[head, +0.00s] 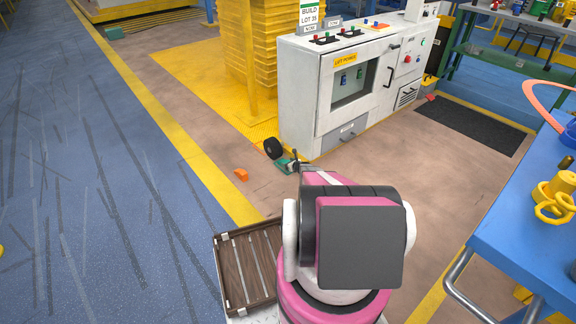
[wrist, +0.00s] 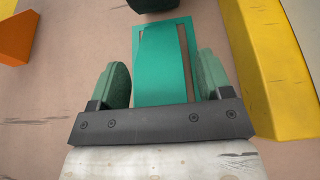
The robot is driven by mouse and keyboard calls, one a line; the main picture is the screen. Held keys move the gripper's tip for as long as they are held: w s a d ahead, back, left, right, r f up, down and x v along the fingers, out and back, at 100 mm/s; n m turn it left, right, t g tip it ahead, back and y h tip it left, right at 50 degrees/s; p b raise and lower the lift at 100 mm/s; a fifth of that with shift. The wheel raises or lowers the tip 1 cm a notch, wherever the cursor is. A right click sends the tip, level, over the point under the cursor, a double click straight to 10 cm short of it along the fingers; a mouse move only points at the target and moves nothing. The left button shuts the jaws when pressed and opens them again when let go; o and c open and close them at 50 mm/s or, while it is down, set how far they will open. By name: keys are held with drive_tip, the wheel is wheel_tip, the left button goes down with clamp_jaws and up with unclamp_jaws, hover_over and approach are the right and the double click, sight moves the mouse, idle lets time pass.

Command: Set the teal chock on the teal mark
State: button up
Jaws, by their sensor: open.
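The teal chock (wrist: 160,65) is in the middle of the wrist view, a wedge with a smooth sloping face. It lies inside the teal mark (wrist: 193,40), a flat outline on the floor; a strip of bare floor shows between the chock and the mark's right side. My gripper (wrist: 165,78) is open, with one green-padded finger on each side of the chock. The near end of the chock and mark is hidden behind the gripper's body. In the head view my gripper (head: 296,165) is low by the cabinet's corner, with teal (head: 284,164) showing beside it.
An orange block (head: 241,174) lies to the left on the floor. The white cabinet (head: 345,90) is close on the right. A slatted wooden tray (head: 247,265) is near my base. Floor left of the orange block is clear.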

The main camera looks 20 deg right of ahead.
drive_tip(key=v, duration=1.1)
drive_tip(key=s+a+r+n+g+y, duration=0.1)
drive_tip(key=s+a+r+n+g, duration=0.1)
drive_tip(key=s+a+r+n, duration=0.45)
drive_tip(key=s+a+r+n+g+y, duration=0.1)
drive_tip(key=s+a+r+n+g, duration=0.25)
drive_tip(key=a+r, duration=0.6)
drive_tip(key=s+a+r+n+g+y, duration=0.1)
drive_tip(key=s+a+r+n, duration=0.3)
drive_tip(key=a+r+n, duration=0.35)
drive_tip(key=s+a+r+n+g+h, duration=0.3)
drive_tip(key=s+r+n, duration=0.4)
drive_tip(key=s+r, duration=0.5)
drive_tip(key=s+a+r+n+g+h, duration=0.3)
drive_tip(key=s+a+r+n, duration=0.3)
drive_tip(key=s+r, duration=0.6)
drive_tip(key=s+n+h, duration=0.1)
drive_tip(key=s, duration=0.4)
drive_tip(key=shift+s+h, duration=0.2)
drive_tip(key=shift+h, duration=0.1)
